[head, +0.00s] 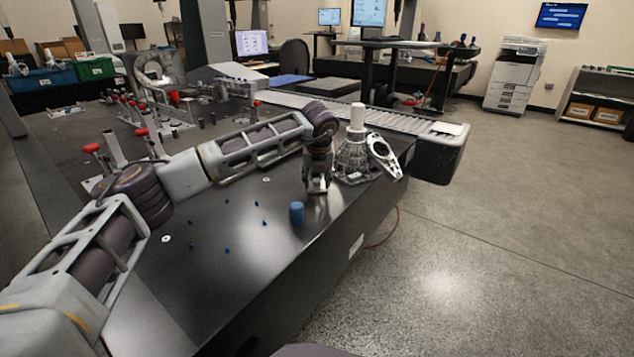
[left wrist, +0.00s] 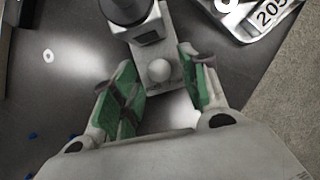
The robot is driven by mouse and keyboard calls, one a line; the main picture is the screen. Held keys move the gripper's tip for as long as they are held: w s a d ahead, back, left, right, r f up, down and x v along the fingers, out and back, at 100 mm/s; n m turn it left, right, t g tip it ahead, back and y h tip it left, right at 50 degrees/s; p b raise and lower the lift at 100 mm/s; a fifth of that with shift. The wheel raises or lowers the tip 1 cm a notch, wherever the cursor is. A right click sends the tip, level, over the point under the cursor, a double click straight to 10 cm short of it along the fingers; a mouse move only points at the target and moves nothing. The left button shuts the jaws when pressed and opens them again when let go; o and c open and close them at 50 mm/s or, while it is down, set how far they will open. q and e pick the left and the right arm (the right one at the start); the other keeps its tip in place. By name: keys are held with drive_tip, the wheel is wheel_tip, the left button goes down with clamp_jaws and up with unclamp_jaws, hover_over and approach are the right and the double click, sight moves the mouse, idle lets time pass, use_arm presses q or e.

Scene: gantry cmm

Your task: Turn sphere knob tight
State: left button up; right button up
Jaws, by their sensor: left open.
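The sphere knob (left wrist: 158,71) is a small pale ball on a light grey fixture plate (left wrist: 150,105) in the left wrist view. My left gripper (left wrist: 158,62) is open, with a green-padded finger on either side of the ball. Gaps show between the ball and both pads, so I see no grip on it. In the head view my left gripper (head: 317,188) points down near the table's right edge, and I cannot make out the knob there. My right gripper is not in view.
A silver cast housing (head: 355,158) with a white cylinder on top stands close to the right of my left gripper. A blue cylinder (head: 297,213) stands in front on the dark table (head: 220,275).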

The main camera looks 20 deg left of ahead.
use_arm(q)
drive_tip(key=shift+w+f, duration=0.1)
drive_tip(key=shift+f, duration=0.1)
drive_tip(key=shift+c, duration=0.2)
clamp_jaws()
